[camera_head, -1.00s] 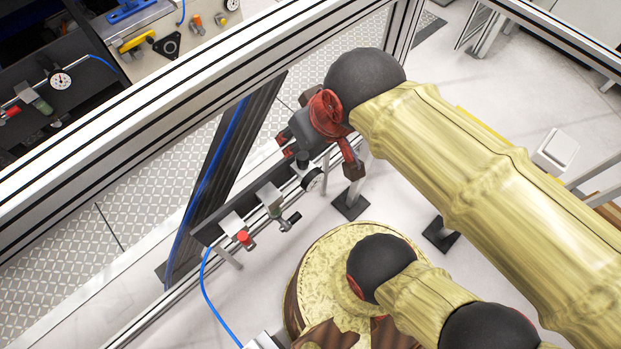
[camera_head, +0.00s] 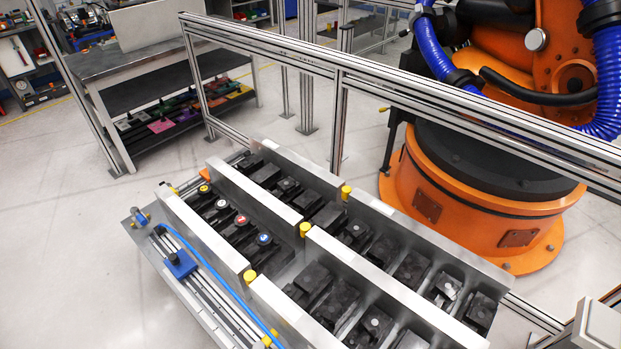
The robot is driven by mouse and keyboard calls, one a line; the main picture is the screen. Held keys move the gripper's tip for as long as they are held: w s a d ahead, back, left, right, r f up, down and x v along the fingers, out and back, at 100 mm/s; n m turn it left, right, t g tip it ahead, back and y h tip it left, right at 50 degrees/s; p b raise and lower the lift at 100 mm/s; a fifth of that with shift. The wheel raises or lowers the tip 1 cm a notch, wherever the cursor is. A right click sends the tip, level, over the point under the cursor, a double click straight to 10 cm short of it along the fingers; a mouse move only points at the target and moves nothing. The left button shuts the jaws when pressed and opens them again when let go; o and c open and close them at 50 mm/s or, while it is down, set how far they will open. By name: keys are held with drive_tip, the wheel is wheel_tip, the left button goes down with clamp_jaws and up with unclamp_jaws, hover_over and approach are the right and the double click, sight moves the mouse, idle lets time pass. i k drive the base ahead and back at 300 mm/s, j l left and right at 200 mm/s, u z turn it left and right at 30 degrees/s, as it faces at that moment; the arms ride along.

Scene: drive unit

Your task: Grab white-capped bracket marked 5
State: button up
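Several black brackets lie in rows between the grey metal rails of a long fixture (camera_head: 232,180) in the head view. In the near-left row, one bracket has a whitish cap (camera_head: 221,204). Beside it are a red-capped bracket (camera_head: 241,220), a blue-capped bracket (camera_head: 264,238) and a yellow-capped bracket (camera_head: 204,188). In the farther rows, a bracket at the right has a pale top (camera_head: 447,290), and another has a light round top (camera_head: 355,230). The numbers are too small to read, so I cannot tell which is marked 5. My gripper is not in view.
An aluminium frame rail (camera_head: 400,93) runs behind the fixture. A large orange robot (camera_head: 440,215) with blue hoses stands beyond it at right. A blue hose (camera_head: 195,255) runs along the near-left edge. A workbench (camera_head: 150,60) stands at upper left; the floor at left is clear.

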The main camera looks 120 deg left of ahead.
sight(223, 212)
drive_tip(key=u, duration=4.75)
drive_tip(key=i+j+u, duration=0.1)
drive_tip(key=j, duration=0.25)
drive_tip(key=i+j+u, duration=0.25)
drive_tip(key=i+j, duration=0.2)
drive_tip(key=i+j+u, duration=0.2)
drive_tip(key=i+j, duration=0.15)
drive_tip(key=i+j+u, duration=0.15)
drive_tip(key=i, duration=0.35)
drive_tip(key=i+j+u, duration=0.15)
drive_tip(key=i+j, duration=0.15)
drive_tip(key=i+j+u, duration=0.2)
drive_tip(key=i, duration=0.35)
drive_tip(key=i+j+z, duration=0.1)
drive_tip(key=i, duration=2)
drive_tip(key=i+l+z, duration=0.2)
drive_tip(key=i+z, duration=1.05)
drive_tip(key=z, duration=0.15)
drive_tip(key=i+j+z, duration=0.3)
drive_tip(key=z, duration=0.15)
drive_tip(key=i, duration=0.05)
